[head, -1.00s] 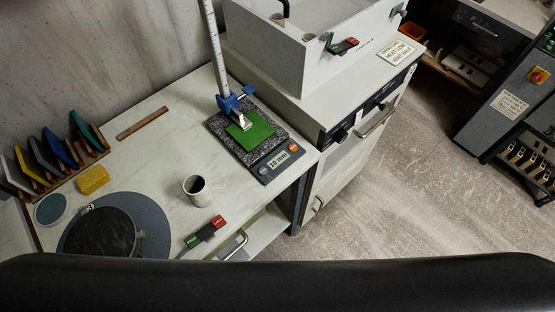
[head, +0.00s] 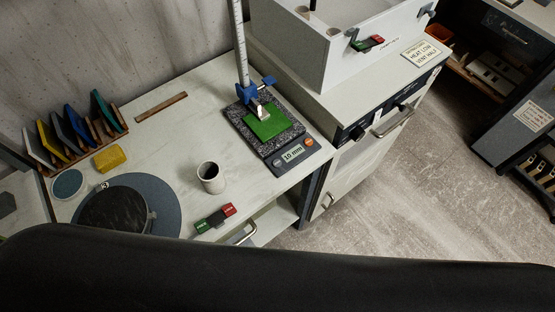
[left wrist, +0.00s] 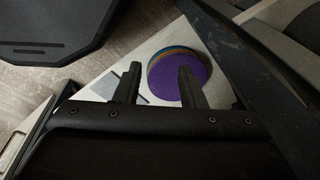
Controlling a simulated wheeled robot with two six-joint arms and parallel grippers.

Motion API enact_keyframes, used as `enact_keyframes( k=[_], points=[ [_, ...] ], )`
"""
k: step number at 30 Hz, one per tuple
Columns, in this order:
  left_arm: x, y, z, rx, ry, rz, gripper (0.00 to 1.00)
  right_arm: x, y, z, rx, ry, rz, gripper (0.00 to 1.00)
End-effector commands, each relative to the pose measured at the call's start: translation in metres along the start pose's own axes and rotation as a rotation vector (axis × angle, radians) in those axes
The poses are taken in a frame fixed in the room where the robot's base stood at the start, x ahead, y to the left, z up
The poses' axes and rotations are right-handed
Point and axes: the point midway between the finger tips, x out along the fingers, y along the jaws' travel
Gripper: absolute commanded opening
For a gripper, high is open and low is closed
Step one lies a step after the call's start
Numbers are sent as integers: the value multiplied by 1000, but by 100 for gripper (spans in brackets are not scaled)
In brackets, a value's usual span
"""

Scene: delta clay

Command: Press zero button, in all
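A height gauge stands on the bench, with a speckled granite plate (head: 238,113), a green piece (head: 268,122) on it and an upright scale (head: 240,50) with a blue clamp. Its grey readout box (head: 292,155) at the near right corner shows "10 mm". An orange button (head: 308,142) sits to the right of the display, and a smaller dark button to its left; their labels are too small to read. My left gripper (left wrist: 159,84) is open and empty in the left wrist view, away from the gauge. My right gripper is not in view.
A white speckled cup (head: 211,177) and a green-and-red switch (head: 215,218) stand near the bench front. A turntable (head: 168,205), yellow sponge (head: 110,157) and rack of coloured plates lie left. A white kiln-like cabinet adjoins right. A purple disc stack (left wrist: 182,72) lies beyond my left fingers.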

Motion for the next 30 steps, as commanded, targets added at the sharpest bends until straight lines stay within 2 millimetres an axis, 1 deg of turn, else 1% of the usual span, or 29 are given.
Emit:
enact_keyframes(
  k=[1,8,30],
  points=[
    [0,0,0,0,0,0,31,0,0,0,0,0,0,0],
    [0,0,0,0,-1,0,1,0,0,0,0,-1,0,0],
    [0,0,1,0,-2,0,0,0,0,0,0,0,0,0]
  ],
)
